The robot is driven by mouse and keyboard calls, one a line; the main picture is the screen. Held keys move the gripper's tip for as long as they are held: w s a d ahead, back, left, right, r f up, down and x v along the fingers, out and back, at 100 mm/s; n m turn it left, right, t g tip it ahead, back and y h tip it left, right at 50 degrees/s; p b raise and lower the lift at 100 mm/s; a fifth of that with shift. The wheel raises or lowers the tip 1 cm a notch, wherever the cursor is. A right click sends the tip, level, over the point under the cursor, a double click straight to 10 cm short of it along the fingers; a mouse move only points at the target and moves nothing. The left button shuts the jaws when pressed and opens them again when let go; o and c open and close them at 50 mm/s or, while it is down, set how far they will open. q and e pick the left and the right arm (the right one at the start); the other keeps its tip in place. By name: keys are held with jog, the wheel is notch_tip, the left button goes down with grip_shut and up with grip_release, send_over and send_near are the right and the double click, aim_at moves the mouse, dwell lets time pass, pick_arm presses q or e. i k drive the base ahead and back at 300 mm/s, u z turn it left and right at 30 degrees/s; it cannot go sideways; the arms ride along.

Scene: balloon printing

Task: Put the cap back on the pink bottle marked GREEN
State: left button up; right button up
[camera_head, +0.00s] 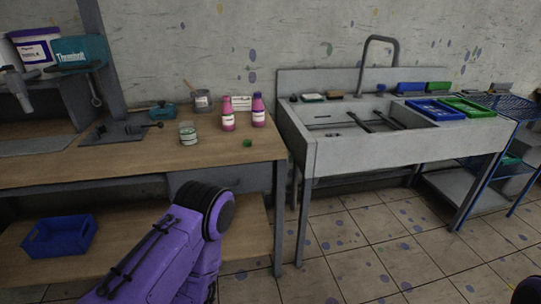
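Two pink bottles stand upright near the right end of the wooden table. The left pink bottle (228,116) has a pinkish top and a white label. The right pink bottle (258,112) has a purple top and a white label. The writing on both labels is too small to read. A small green object (247,143), possibly a cap, lies on the table in front of the bottles. My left arm shows at the bottom, below the table's front edge, but its gripper is not in view. My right gripper is not in view either.
A glass jar (188,133) stands left of the bottles, with a grey pot (202,100) behind. A sink (370,140) with blue and green trays stands to the right. A blue bin (60,236) sits on the lower shelf.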

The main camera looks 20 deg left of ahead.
aim_at(228, 112)
jog(key=u, duration=0.6)
jog(key=i, duration=0.85)
jog(key=u, duration=0.05)
